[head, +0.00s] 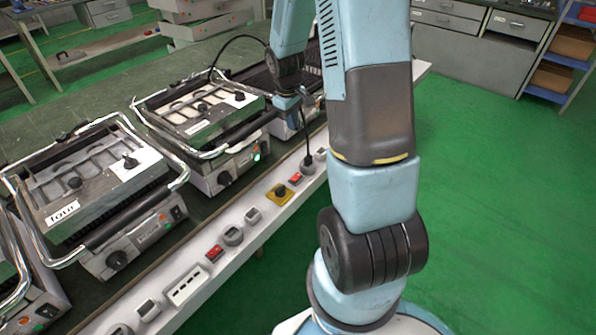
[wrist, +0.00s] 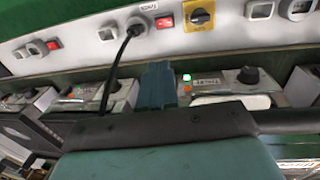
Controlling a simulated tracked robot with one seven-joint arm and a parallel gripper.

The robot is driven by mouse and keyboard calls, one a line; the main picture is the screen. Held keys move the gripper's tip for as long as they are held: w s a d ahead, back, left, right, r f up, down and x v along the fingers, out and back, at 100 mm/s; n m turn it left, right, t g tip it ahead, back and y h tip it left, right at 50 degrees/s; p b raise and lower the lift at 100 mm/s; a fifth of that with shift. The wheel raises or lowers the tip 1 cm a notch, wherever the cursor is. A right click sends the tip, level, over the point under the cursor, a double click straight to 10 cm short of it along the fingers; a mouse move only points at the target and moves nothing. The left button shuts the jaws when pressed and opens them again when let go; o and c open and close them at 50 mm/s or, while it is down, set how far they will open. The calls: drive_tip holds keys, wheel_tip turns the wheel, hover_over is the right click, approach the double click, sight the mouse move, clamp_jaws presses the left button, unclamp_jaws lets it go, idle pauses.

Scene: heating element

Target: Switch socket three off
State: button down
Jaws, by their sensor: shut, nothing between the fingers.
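A white panel (head: 255,210) along the bench front carries sockets, a yellow rotary switch (head: 280,193) and red switches. One red switch (head: 295,177) sits between the yellow switch and a socket (head: 308,167) with a black cable plugged in. In the wrist view, this red switch (wrist: 165,22) lies just left of the yellow switch (wrist: 200,14), beside the plugged socket (wrist: 135,27). I cannot read which is socket three. My gripper (wrist: 158,86) is shut and empty, apart from the panel, in front of a grill with a green lamp. In the head view it is partly visible (head: 288,102).
Several contact grills stand on the bench, one at the left (head: 95,185) and one in the middle (head: 200,120). The black cable (wrist: 112,72) hangs close beside my gripper. Another red switch (head: 214,252) is further left along the panel. The green floor at right is clear.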

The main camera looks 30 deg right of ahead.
sight(298, 176)
drive_tip(key=d+f, duration=0.1)
drive_tip(key=f, duration=0.7)
drive_tip(key=w+f, duration=0.1)
drive_tip(key=f, duration=0.7)
drive_tip(key=d+f, duration=0.1)
drive_tip(key=f, duration=0.6)
drive_tip(key=shift+w+d+f, duration=0.15)
drive_tip(key=shift+d+f, duration=0.15)
drive_tip(key=shift+f, duration=0.1)
